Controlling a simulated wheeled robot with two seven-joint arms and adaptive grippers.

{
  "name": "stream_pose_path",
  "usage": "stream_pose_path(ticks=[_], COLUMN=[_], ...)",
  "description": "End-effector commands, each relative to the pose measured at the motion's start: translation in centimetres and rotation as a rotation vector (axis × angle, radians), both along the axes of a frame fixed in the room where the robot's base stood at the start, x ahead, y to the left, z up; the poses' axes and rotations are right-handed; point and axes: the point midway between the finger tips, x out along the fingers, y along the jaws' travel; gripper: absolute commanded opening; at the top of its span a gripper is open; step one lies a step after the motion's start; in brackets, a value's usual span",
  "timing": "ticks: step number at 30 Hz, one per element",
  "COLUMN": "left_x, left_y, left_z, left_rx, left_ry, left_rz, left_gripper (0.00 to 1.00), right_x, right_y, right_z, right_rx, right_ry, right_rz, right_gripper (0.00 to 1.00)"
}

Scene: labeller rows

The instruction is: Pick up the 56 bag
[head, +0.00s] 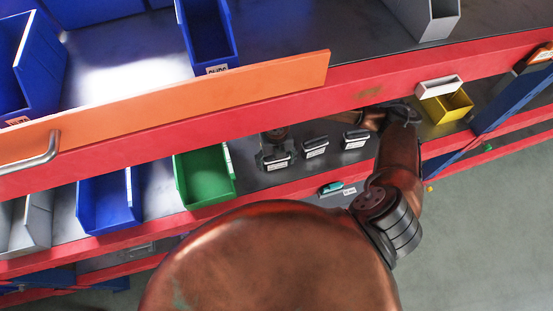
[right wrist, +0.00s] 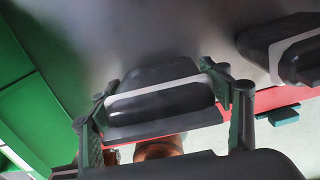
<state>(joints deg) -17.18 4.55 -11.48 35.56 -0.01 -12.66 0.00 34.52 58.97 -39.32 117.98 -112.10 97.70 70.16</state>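Three black packs with pale label strips stand in a row on the lower shelf: a left one (head: 277,163), a middle one (head: 315,150) and a right one (head: 355,141). I cannot read any number, so which is the 56 bag is unclear. In the right wrist view, the fingers of my right gripper (right wrist: 165,122) stand apart on either side of a black pack (right wrist: 158,92); contact is unclear. Another black pack (right wrist: 285,50) lies to the right. My left gripper is not in view.
A green bin (head: 205,177) and a blue bin (head: 108,202) stand left of the packs. A yellow bin (head: 446,106) is at the right. A red upper beam (head: 220,120) overhangs the lower shelf. A small teal object (head: 331,187) sits at the front red edge.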

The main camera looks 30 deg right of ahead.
Motion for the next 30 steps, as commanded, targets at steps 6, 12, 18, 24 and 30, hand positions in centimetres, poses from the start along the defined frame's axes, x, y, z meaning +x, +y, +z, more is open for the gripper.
stream_pose_path(ticks=[6, 12, 18, 24, 30], left_x=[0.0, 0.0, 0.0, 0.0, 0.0], left_y=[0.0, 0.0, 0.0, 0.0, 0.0], left_z=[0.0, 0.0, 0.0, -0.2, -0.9], left_rx=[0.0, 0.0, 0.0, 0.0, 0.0], left_ry=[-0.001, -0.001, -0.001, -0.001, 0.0], left_rz=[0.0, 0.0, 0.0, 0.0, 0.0], left_gripper=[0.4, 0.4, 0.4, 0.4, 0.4], right_x=[0.0, 0.0, 0.0, 0.1, 0.2], right_y=[0.0, 0.0, 0.0, 0.0, 0.0], right_z=[0.0, 0.0, 0.1, 0.6, 3.8], right_rx=[0.0, 0.0, 0.0, 0.0, 0.0], right_ry=[0.0, 0.0, -0.001, -0.003, -0.006], right_rz=[0.0, 0.0, 0.0, 0.0, 0.001], right_gripper=[0.55, 0.41, 0.34, 0.34, 0.34])
